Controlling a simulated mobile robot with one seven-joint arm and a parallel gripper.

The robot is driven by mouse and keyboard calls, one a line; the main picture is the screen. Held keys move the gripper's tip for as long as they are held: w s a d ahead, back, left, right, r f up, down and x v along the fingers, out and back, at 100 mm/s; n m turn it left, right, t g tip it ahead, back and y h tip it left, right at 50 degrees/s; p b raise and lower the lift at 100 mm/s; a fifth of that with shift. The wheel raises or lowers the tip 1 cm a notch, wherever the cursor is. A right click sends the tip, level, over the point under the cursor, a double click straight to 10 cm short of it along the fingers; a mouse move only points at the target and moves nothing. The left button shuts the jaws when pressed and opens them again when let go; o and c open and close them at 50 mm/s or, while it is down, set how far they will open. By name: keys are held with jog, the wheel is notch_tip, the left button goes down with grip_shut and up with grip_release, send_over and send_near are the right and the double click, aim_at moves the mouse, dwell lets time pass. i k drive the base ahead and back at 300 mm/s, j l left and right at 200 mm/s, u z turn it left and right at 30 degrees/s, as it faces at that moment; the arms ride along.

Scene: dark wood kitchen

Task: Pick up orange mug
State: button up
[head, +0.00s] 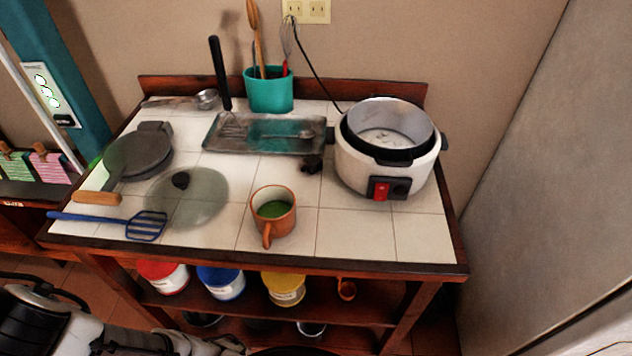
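The orange mug (283,222) stands upright near the front edge of the white tiled tabletop, right of the glass lid. Its handle points toward the front edge, and its inside looks green. Parts of my arm show at the lower left, below the table level. My gripper's fingers cannot be made out in the head view. Nothing touches the mug from above.
A glass lid (200,200) lies left of the mug and a blue spatula (135,222) further left. A rice cooker (385,165) stands at right. A metal tray (228,142) and teal utensil holder (268,94) are behind. Tiles (345,233) right of the mug are clear.

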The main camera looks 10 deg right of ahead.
aim_at(273, 207)
jog(key=l+u, duration=0.15)
jog(key=l, duration=0.3)
jog(key=k+l+u, duration=0.2)
jog(key=l, duration=0.2)
jog(key=l+u, duration=0.15)
jog(key=l, duration=0.3)
jog(key=k+l+u, duration=0.15)
jog(key=l, duration=0.25)
jog(key=k+l+u, duration=0.2)
jog(key=l, duration=0.2)
jog(key=k+l+u, duration=0.15)
jog(key=l, duration=0.2)
jog(key=i+l, duration=0.05)
